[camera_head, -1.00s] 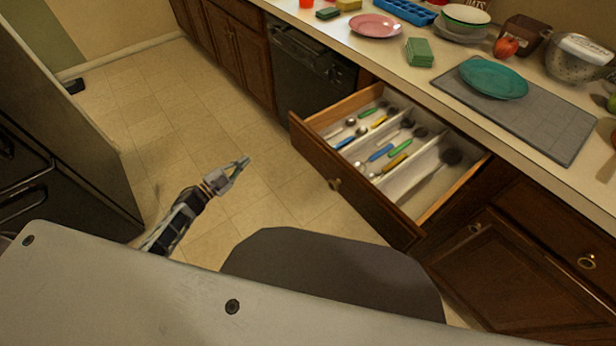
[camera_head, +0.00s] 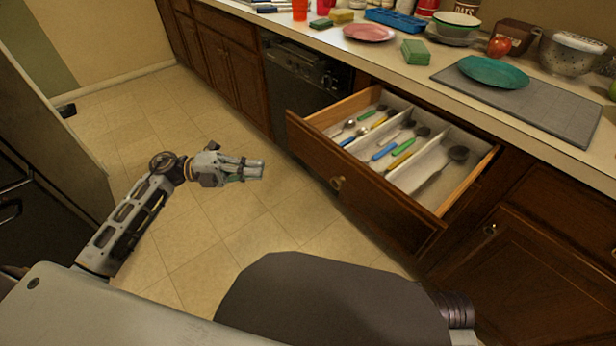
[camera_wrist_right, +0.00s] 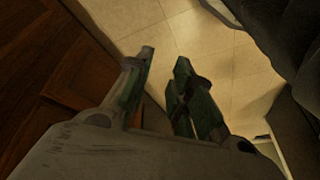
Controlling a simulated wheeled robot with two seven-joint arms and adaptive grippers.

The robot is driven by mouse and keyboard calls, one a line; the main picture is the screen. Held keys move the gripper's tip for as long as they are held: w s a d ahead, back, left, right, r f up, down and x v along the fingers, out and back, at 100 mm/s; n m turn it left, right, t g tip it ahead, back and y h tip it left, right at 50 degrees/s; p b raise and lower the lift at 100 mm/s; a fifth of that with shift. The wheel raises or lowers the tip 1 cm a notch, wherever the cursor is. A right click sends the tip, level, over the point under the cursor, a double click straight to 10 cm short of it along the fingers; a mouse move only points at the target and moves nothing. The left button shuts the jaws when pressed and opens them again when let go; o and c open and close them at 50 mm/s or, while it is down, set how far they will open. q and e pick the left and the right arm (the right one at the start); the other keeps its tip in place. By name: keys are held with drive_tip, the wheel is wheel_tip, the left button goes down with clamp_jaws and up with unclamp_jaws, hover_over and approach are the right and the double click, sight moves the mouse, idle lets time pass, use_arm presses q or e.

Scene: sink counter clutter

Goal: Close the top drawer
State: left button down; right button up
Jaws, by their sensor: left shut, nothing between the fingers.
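The top drawer (camera_head: 375,190) is pulled out from the wooden cabinet under the counter. Its front has a round brass knob (camera_head: 337,183). Inside, a light divided tray (camera_head: 430,165) holds several utensils with green, yellow, blue and dark handles. My left gripper (camera_head: 260,168) is shut and empty, out over the floor to the left of the drawer front, apart from it. My right gripper is not in the head view. In the right wrist view, my right gripper (camera_wrist_right: 165,57) has its fingertips apart with bare floor between them, beside brown wood panels.
The counter holds a pink plate (camera_head: 370,33), a green sponge (camera_head: 416,51), a teal plate (camera_head: 493,72) on a grey mat (camera_head: 560,110) and a colander (camera_head: 572,52). A dishwasher (camera_head: 300,85) stands left of the drawer. The tiled floor before it is clear.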

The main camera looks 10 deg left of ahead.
sight(328, 169)
use_arm(q)
drive_tip(key=shift+s+d+r+m+g, duration=0.1)
drive_tip(key=shift+s+d+m+g, duration=0.2)
drive_tip(key=shift+s+m+g, duration=0.3)
use_arm(e)
drive_tip(key=shift+s+r, duration=0.3)
drive_tip(key=shift+r, duration=0.2)
use_arm(q)
drive_tip(key=shift+d, duration=0.15)
use_arm(e)
drive_tip(key=shift+f, duration=0.1)
